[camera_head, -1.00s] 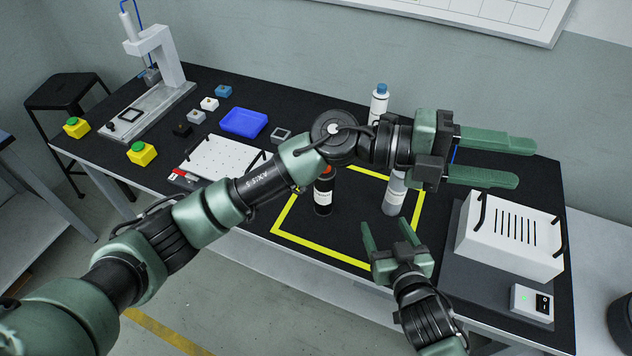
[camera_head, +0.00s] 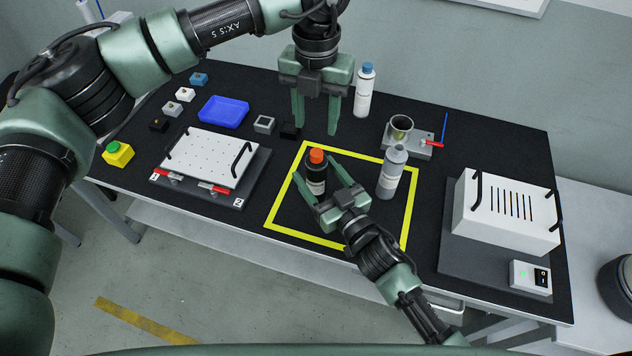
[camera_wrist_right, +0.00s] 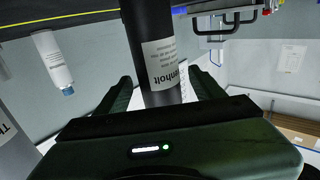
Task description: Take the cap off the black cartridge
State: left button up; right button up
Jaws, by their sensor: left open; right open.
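The black cartridge (camera_head: 315,182), with a white label and an orange cap (camera_head: 316,156), stands upright inside the yellow taped square. My right gripper (camera_head: 320,174) is open, with its fingers on either side of the cartridge body. In the right wrist view the labelled cartridge (camera_wrist_right: 158,60) stands between the two fingers, with gaps visible on both sides. My left gripper (camera_head: 316,130) is open and empty, pointing down above and slightly behind the cap. The cap is outside the right wrist view.
A grey bottle (camera_head: 391,174) stands right of the cartridge in the yellow square (camera_head: 410,212). A blue-capped white bottle (camera_head: 364,92) and a fixture with a metal cup (camera_head: 402,128) are behind. A white perforated plate (camera_head: 212,157) lies left; a white vented box (camera_head: 507,212) is right.

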jog(key=shift+x, duration=1.75)
grip_shut()
